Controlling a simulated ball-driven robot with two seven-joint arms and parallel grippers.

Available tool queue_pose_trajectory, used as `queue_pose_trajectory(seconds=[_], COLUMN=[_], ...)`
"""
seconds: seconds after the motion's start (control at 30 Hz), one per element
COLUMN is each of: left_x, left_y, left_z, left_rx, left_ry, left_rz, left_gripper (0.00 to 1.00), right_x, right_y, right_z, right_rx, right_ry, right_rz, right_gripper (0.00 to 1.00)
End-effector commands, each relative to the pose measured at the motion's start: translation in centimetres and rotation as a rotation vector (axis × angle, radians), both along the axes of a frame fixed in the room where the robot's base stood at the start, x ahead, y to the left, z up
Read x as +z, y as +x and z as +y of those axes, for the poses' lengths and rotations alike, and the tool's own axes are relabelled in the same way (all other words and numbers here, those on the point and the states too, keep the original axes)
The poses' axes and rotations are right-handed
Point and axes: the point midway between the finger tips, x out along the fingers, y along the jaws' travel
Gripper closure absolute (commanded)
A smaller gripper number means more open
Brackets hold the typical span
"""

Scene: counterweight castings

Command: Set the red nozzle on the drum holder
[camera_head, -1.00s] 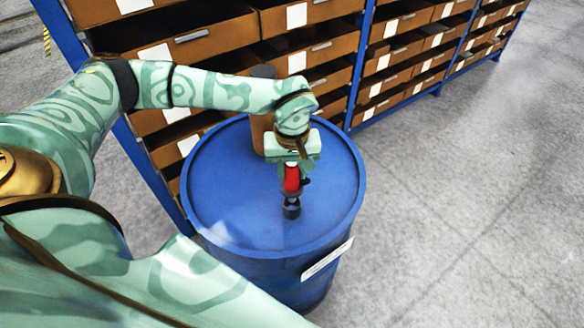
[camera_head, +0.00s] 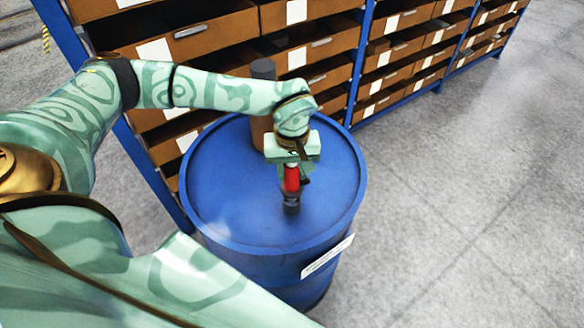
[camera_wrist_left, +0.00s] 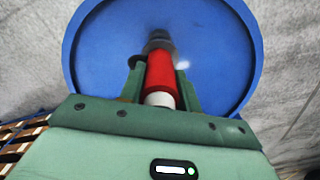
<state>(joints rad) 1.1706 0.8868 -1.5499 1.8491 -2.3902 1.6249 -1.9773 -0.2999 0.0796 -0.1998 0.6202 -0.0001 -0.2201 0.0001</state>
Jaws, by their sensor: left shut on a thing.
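The red nozzle (camera_head: 291,179) is upright between the fingers of my left gripper (camera_head: 292,176), over the near right part of the blue drum's lid (camera_head: 225,180). In the left wrist view the red nozzle (camera_wrist_left: 161,75) has a white end towards the camera, and the green fingers (camera_wrist_left: 161,83) are shut on it. A dark grey round piece (camera_head: 291,207) is at the nozzle's lower end and also shows in the wrist view (camera_wrist_left: 158,42). I cannot tell whether it is the drum holder or the nozzle's own tip. My right gripper is not in view.
A brown cylinder (camera_head: 260,129) with a dark top stands behind my gripper, partly hidden. Blue shelving (camera_head: 362,62) with brown bins (camera_head: 300,45) runs behind the drum. The grey floor (camera_head: 470,220) at the right is clear.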

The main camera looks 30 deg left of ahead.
Motion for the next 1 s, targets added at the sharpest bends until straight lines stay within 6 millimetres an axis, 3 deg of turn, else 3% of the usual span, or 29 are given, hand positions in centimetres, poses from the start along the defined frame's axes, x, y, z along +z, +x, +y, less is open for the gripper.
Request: queue_pose_trajectory(seconds=[1.0], left_x=[-2.5], left_y=[0.0], left_z=[0.0], left_rx=[0.0], left_ry=[-0.001], left_rz=[-0.001], left_gripper=[0.86], right_x=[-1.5], right_y=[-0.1], right_z=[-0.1], right_rx=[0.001], right_ry=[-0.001], right_rz=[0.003], right_gripper=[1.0])
